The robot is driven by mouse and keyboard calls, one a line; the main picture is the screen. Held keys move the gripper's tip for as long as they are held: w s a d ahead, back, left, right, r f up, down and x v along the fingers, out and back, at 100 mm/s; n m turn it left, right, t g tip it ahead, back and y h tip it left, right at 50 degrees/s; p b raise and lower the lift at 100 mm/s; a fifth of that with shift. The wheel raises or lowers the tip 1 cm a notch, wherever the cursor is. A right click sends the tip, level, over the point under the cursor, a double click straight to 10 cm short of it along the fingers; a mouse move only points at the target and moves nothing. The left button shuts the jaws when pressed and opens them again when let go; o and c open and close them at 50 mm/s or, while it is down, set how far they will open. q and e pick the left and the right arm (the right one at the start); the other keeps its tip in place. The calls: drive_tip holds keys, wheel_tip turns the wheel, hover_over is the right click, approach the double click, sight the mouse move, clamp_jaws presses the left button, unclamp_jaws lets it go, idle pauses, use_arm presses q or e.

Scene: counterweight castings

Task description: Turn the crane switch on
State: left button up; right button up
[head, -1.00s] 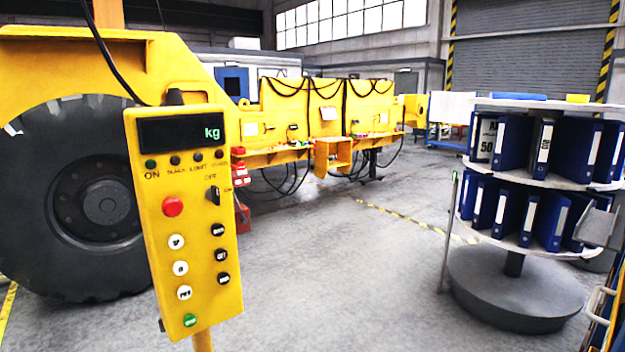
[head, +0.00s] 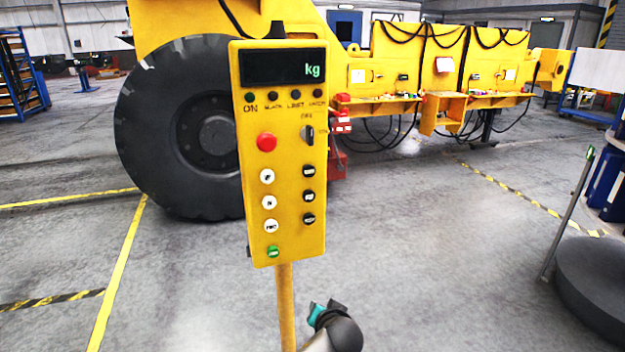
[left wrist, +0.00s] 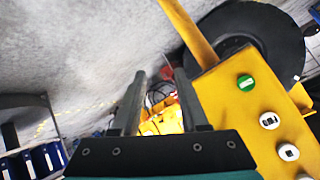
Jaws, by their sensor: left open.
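The yellow control box (head: 283,225) stands upright on a yellow post (head: 286,300) in the head view. Its black rotary switch (head: 309,135) is at the upper right, with OFF lettered above and ON to the right. The knob stands vertical, toward OFF. The display (head: 284,68) shows only "kg". My left gripper (head: 328,311) is low, just right of the post and below the box, partly hidden by its own wrist. In the left wrist view the open, empty fingers (left wrist: 161,74) are beside the box (left wrist: 228,108); the switch cannot be made out there.
A red button (head: 266,142), white and black buttons and a green button (head: 273,252) share the panel. A large tyre (head: 165,150) and yellow machine frame stand behind. A round grey base (head: 590,285) is at the right. Floor between is clear.

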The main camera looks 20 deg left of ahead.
use_arm(q)
drive_tip(key=w+d+r+n+t+y, duration=0.1)
drive_tip(key=w+r+n+t, duration=0.1)
drive_tip(key=r, duration=0.8)
drive_tip(key=w+d+r+n+t+y, duration=0.1)
drive_tip(key=w+r+y, duration=0.1)
drive_tip(key=r, duration=0.8)
drive_tip(key=n+t+y, duration=0.2)
drive_tip(key=n+y, duration=0.1)
drive_tip(key=n, duration=0.2)
approach(311, 129)
drive_tip(key=p+x, duration=0.1)
drive_tip(key=x, duration=0.8)
drive_tip(key=shift+w+a, duration=0.1)
drive_tip(key=shift+w, duration=0.15)
use_arm(e)
drive_tip(key=shift+w+d+r, duration=0.15)
drive_tip(key=shift+d+r, duration=0.1)
drive_tip(key=shift+r, duration=0.35)
use_arm(q)
clamp_jaws()
